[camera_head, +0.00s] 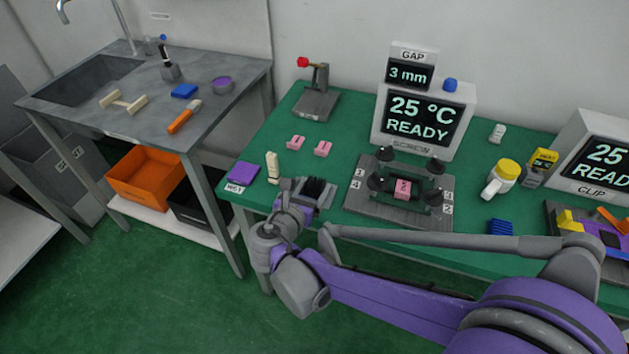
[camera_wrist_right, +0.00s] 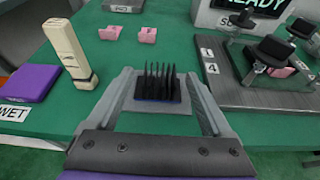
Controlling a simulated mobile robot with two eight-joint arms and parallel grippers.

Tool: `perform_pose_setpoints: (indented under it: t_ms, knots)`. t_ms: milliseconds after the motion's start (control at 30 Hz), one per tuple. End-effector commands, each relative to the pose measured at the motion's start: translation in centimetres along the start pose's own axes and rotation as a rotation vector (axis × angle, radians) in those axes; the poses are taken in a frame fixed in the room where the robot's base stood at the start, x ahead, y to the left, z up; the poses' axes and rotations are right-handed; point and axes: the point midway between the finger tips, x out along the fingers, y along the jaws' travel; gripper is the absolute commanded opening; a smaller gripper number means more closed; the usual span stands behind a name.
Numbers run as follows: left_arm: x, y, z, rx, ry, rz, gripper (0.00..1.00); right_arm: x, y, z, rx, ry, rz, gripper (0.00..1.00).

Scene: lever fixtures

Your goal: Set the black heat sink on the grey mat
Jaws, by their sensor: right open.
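The black heat sink (camera_wrist_right: 157,80), with upright fins and a blue lower edge, sits upright on the grey mat (camera_wrist_right: 178,110) in the right wrist view. The mat shows around its front and sides. My right gripper (camera_wrist_right: 160,74) is open, with one finger on each side of the heat sink; whether either finger touches it I cannot tell. In the head view the heat sink (camera_head: 319,189) shows beside my right gripper (camera_head: 309,193), and the mat is mostly hidden there. My left gripper is not in view.
A cream block (camera_wrist_right: 68,50) stands left of my right gripper, near a purple pad (camera_wrist_right: 26,83) labelled WET. Two pink pieces (camera_head: 309,145) lie behind. The SCREW fixture (camera_head: 375,207), with black knobs, is to the right. Green table shows between these.

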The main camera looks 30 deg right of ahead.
Motion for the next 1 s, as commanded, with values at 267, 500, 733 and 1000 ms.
perform_pose_setpoints:
  t_ms: [267,500,733,1000]
  knots:
    - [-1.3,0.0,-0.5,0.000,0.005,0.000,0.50,-6.2,0.1,0.1,-0.001,0.000,0.006,0.84]
    - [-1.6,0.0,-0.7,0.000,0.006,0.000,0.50,-8.5,-0.2,0.0,0.013,0.007,-0.001,0.84]
    - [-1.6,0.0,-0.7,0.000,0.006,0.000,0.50,-8.1,-5.9,-4.3,0.519,0.287,-0.116,0.84]
    - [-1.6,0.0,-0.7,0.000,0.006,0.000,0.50,-12.9,-11.5,-11.9,1.666,0.696,-0.591,0.84]
